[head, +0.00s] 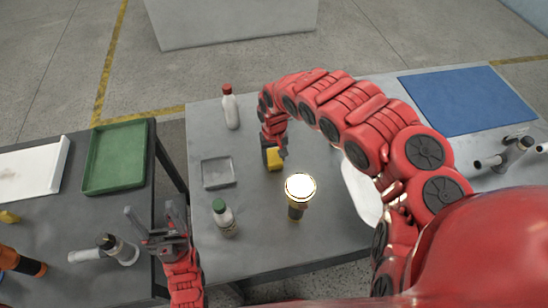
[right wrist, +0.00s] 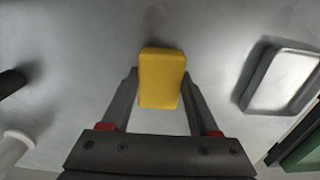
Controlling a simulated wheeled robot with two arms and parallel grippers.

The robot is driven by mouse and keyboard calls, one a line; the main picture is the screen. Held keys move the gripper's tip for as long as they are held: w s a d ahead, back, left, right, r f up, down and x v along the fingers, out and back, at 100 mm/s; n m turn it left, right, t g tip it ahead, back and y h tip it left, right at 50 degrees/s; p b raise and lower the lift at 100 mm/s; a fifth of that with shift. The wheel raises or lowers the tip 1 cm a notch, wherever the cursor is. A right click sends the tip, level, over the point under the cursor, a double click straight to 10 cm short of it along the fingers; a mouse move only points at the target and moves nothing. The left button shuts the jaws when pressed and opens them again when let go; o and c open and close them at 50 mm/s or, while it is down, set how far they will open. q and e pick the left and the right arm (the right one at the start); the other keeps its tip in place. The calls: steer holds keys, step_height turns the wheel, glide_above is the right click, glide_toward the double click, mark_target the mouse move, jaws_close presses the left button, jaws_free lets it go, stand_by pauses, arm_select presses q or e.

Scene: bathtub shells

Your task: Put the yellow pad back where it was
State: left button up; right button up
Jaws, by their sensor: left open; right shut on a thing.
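The yellow pad (head: 275,158) is between the fingers of my right gripper (head: 272,150), over the middle of the grey table. In the right wrist view the yellow pad (right wrist: 161,78) stands between both fingertips of the right gripper (right wrist: 160,98), which is shut on it. I cannot tell whether the pad touches the table. My left gripper (head: 163,232) is open and empty, near the left edge of the grey table.
A small grey tray (head: 218,184) is left of the pad. A red-capped bottle (head: 231,108), green-capped bottle (head: 223,217) and lit flashlight (head: 298,200) stand nearby. A blue mat (head: 468,98) lies right. A green tray (head: 116,157) is on the left table.

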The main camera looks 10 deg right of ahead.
steer(key=shift+f, duration=0.35)
steer(key=shift+f, duration=0.1)
steer(key=o, duration=1.3)
